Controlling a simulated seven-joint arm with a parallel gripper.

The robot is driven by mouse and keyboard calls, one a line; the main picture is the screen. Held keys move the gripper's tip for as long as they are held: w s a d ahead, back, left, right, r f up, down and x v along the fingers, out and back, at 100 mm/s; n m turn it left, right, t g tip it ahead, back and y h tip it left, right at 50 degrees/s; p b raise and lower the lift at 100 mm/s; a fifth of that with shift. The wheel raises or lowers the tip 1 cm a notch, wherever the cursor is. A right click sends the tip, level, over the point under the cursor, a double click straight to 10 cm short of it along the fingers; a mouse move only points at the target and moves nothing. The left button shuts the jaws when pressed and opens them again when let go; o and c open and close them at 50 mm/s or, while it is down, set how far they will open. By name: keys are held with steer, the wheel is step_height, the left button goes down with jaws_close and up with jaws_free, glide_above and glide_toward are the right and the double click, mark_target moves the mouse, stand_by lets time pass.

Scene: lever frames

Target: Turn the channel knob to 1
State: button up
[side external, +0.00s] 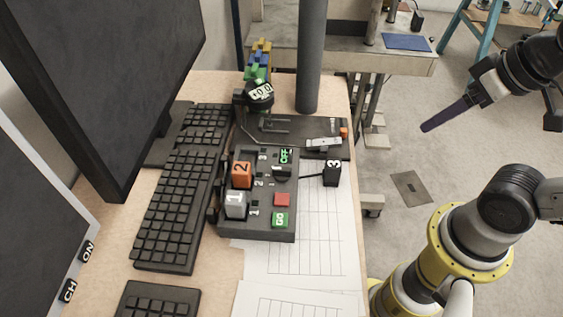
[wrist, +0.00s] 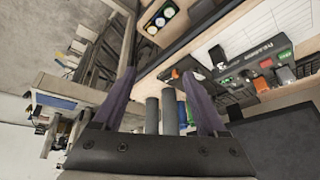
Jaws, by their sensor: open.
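A dark control box (side external: 262,215) lies on the desk in the side view, with a grey block marked 1 (side external: 235,205), an orange block marked 2 (side external: 241,174) and a black block marked 3 (side external: 332,173) at its sides. A small black knob (side external: 282,173) sits on the box below a green OFF label (side external: 286,156); I cannot tell if it is the channel knob, nor its setting. A CH label (side external: 68,290) shows on a dark panel at lower left. My gripper (side external: 424,129) is right of the desk, away from the box. Its purple fingers are apart and empty in the wrist view (wrist: 159,72).
A keyboard (side external: 182,190) and a monitor (side external: 125,75) stand left of the box. A grey post (side external: 311,55) rises behind it. Paper sheets (side external: 310,235) lie at its right. Red (side external: 282,200) and green (side external: 280,219) buttons are on the box. Open floor lies right of the desk.

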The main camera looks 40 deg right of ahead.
steer(key=w+a+r+m+g, duration=0.1)
steer(key=w+a+r+m, duration=0.1)
steer(key=w+r+m, duration=0.4)
steer(key=m+g, duration=0.1)
steer(key=g, duration=0.3)
glide_above(282, 168)
step_height(282, 168, down, 2)
step_height(282, 168, down, 13)
steer(key=shift+f, duration=0.15)
jaws_close()
